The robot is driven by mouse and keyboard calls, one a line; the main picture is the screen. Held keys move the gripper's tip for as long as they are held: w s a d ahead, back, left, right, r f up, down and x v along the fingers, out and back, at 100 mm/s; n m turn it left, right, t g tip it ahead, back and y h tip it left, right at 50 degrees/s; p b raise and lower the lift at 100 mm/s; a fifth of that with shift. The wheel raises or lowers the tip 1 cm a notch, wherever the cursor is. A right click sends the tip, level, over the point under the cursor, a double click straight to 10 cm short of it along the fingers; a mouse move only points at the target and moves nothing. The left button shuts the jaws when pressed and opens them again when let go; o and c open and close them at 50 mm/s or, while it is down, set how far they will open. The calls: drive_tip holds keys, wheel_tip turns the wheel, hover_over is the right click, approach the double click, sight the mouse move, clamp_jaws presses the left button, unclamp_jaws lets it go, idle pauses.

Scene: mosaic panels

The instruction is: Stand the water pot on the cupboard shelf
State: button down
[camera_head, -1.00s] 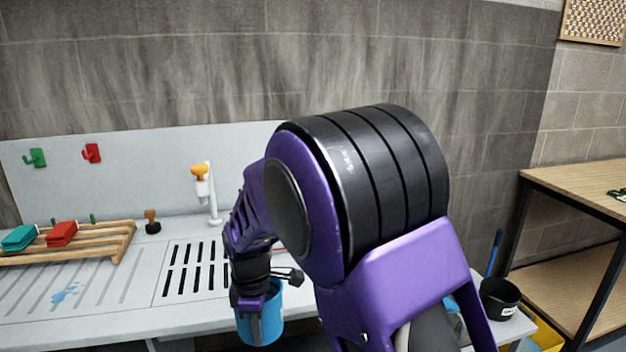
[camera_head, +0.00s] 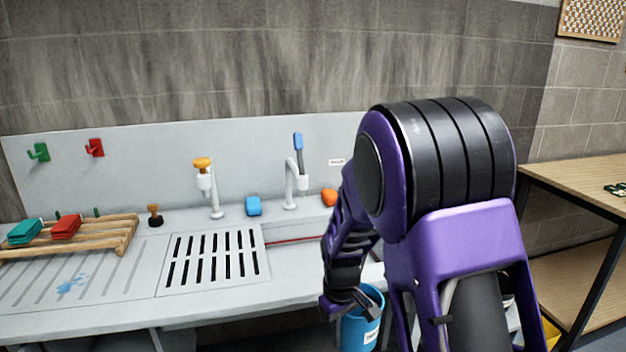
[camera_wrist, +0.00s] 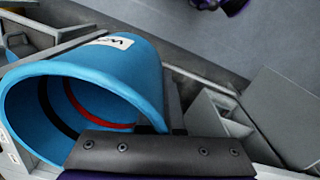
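The water pot (camera_head: 362,327) is a bright blue cylinder with a white label, low in the middle of the head view, in front of the counter edge. My gripper (camera_head: 347,302) is at its rim and appears shut on its wall. In the wrist view the pot (camera_wrist: 135,72) is large and tilted in the picture, its mouth facing the camera, with a red line and a dark band inside. One dark finger (camera_wrist: 165,143) lies across the near rim; the other is hidden. I cannot identify the cupboard shelf for certain in either view.
A grey sink counter (camera_head: 120,318) with a slotted drain and two taps runs along the wall. A wooden rack (camera_head: 110,240) holds green and red blocks. A wooden two-tier table (camera_head: 580,185) stands right. Grey box-like compartments (camera_wrist: 222,112) show beside the pot.

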drive_tip(key=s+d+f+m, duration=0.1)
drive_tip(key=d+f+m, duration=0.1)
drive_tip(key=d+m, duration=0.4)
drive_tip(key=shift+s+d, duration=0.4)
drive_tip(key=shift+d, duration=0.85)
